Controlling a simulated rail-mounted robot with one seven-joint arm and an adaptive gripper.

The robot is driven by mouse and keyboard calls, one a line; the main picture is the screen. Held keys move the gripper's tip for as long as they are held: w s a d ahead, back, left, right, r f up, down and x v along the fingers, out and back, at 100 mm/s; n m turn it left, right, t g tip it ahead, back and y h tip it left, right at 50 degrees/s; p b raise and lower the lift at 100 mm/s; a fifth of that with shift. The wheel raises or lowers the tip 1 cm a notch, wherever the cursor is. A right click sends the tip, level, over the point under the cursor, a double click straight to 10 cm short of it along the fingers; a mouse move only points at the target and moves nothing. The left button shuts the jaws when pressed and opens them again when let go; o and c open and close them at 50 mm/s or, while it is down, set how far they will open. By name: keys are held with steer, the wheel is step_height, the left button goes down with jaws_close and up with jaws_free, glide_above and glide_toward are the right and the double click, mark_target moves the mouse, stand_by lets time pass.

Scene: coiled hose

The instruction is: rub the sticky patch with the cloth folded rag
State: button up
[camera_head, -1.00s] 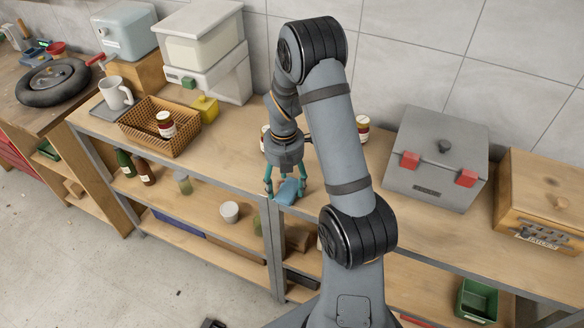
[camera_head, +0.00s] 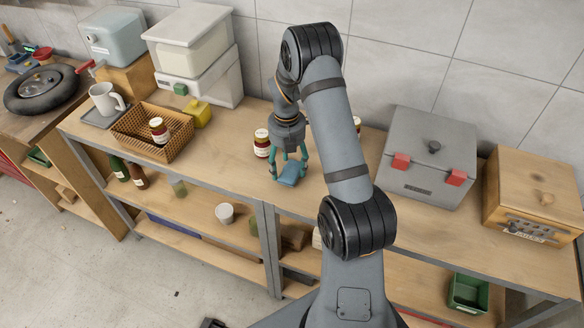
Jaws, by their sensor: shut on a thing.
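My gripper (camera_head: 288,168) points down over the wooden bench top, between the wicker basket and the grey toolbox. Its teal fingers are shut on a blue folded rag (camera_head: 289,176). The rag is at or just above the bench surface; I cannot tell whether it touches. I cannot make out a sticky patch; the rag, the fingers or my arm may hide it.
A jar (camera_head: 262,143) stands close to the left of my gripper, and another jar (camera_head: 357,124) is partly behind my arm. A wicker basket (camera_head: 181,143) holding a jar is left. A grey toolbox (camera_head: 433,157) is right. Bare bench top (camera_head: 228,160) lies left of the rag.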

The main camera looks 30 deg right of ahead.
step_height(320, 180, up, 4)
steer(key=shift+f+p, duration=0.2)
steer(key=shift+p, duration=0.75)
steer(key=shift+r+p, duration=1.45)
steer(key=shift+r, duration=0.3)
